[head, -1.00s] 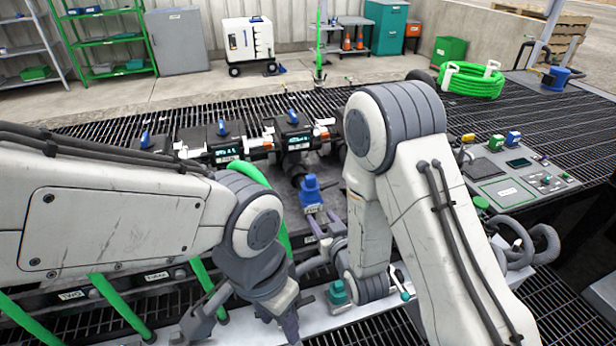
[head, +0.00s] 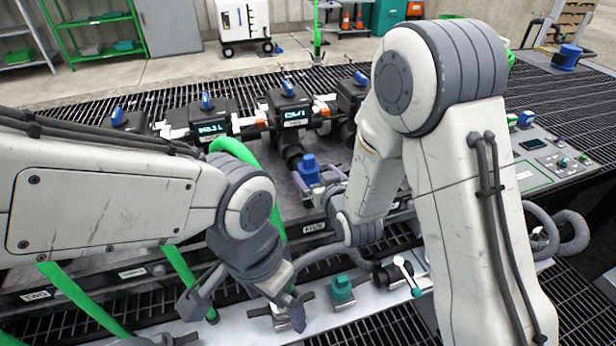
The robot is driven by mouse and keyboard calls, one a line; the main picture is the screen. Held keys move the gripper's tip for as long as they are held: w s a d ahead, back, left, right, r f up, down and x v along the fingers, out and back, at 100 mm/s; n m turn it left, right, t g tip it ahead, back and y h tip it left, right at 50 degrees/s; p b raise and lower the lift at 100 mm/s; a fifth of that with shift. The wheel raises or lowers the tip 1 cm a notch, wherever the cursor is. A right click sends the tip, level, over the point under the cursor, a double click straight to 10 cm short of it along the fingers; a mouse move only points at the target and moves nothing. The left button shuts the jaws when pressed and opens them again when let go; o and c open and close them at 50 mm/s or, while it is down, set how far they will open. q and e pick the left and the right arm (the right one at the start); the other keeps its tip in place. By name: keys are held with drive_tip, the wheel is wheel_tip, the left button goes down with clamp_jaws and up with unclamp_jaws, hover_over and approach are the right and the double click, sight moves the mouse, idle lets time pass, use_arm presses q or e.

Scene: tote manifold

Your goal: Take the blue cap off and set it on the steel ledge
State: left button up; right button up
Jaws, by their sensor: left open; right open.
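The blue cap (head: 308,166) stands upright on a fitting at the front of the manifold, near the middle of the head view. My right gripper (head: 320,184) is open, with its fingers close beside the cap's lower part. I cannot tell whether they touch it. My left gripper (head: 246,304) is open and empty, pointing down over the front of the steel ledge (head: 372,301). The ledge is a pale strip along the bottom, partly hidden by my arms.
A teal-topped fitting (head: 341,288) and a valve with a white lever (head: 404,268) stand on the ledge. Green hoses (head: 192,280) run down at the left. Black valve blocks (head: 292,107) line the manifold behind the cap. A control panel (head: 545,155) lies at right.

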sight(309, 156)
drive_tip(key=shift+x, duration=3.05)
drive_tip(key=shift+d, duration=0.1)
drive_tip(key=c, duration=1.5)
drive_tip(key=shift+c, duration=0.2)
wheel_tip(309, 156, up, 4)
drive_tip(key=shift+r+p, duration=0.1)
drive_tip(key=shift+p, duration=0.25)
drive_tip(key=s+d+r, duration=0.2)
drive_tip(key=d+r, duration=0.1)
drive_tip(key=d, duration=0.2)
drive_tip(key=s+d+r+p, duration=0.1)
drive_tip(key=s+d+r, duration=0.1)
drive_tip(key=d, duration=0.4)
drive_tip(key=shift+r, duration=0.85)
drive_tip(key=shift+f, duration=0.1)
